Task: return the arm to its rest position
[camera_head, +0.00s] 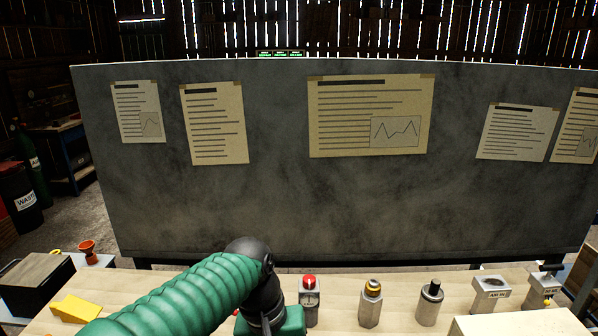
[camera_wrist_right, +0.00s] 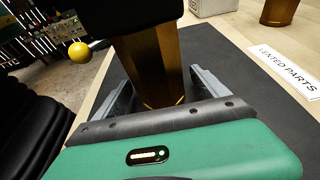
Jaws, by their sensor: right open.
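In the head view my left arm, in a green ribbed sleeve (camera_head: 180,298), comes in from the lower left and bends down at a black joint. The green body of my left gripper (camera_head: 284,321) is cut off by the bottom edge; its fingers are hidden. In the right wrist view my right gripper (camera_wrist_right: 160,85) is open. Its two grey fingers stand on either side of an amber, faceted post (camera_wrist_right: 150,62) with a dark top, which stands on a dark mat (camera_wrist_right: 235,85). I cannot tell whether the fingers touch it.
A grey board (camera_head: 275,205) stands behind. A "VENTED PARTS" label (camera_wrist_right: 287,68) lies by the mat.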

